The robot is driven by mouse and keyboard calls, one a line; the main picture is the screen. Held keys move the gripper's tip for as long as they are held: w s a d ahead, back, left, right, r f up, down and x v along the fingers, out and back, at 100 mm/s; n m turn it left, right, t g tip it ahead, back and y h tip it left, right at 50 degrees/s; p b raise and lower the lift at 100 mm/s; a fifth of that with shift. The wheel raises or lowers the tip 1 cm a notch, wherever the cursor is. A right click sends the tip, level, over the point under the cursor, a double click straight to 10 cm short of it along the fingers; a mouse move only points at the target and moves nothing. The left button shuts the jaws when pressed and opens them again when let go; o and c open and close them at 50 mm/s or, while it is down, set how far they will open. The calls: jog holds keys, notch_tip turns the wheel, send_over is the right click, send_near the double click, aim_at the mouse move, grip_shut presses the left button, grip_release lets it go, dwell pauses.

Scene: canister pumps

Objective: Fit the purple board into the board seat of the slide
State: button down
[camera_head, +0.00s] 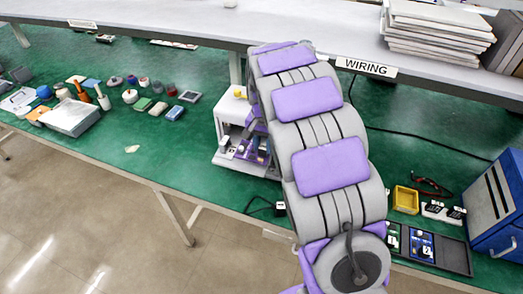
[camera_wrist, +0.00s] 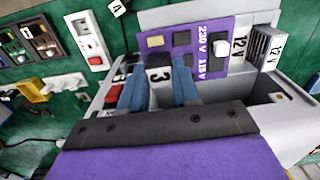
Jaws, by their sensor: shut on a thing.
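My gripper (camera_wrist: 158,88) has blue fingers shut on a black tab marked 3. The purple board (camera_wrist: 168,40), with gold and dark blocks, appears just beyond the tab. Purple surface with 230 V and 115 V markings and a white switch (camera_wrist: 222,49) continues to its right; I cannot tell where the board's edge is. Grey-white walls of the slide unit (camera_wrist: 205,17) stand around and behind it. In the head view my arm partly covers the white unit (camera_head: 228,160). The board seat is hidden, so I cannot tell whether the board touches it.
A dark tray (camera_head: 455,256) holds boards marked 1 and 2, with a bare slot at its right. A yellow bin (camera_head: 405,199) and blue cabinet (camera_head: 490,215) stand at the right. A 12 V block (camera_wrist: 268,47) is close to the right of my gripper. Small parts lie at the left.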

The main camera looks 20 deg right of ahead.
aim_at(261, 144)
jog(key=shift+w+d+f, duration=0.15)
jog(key=shift+w, duration=0.65)
jog(key=f, duration=0.1)
jog(key=f+b, duration=0.1)
jog(key=f, duration=0.1)
jog(key=shift+a+f, duration=0.25)
jog(key=shift+a, duration=0.1)
jog(key=shift+d+r, duration=0.1)
jog(key=shift+d, duration=0.05)
jog(key=c, duration=0.8)
grip_release()
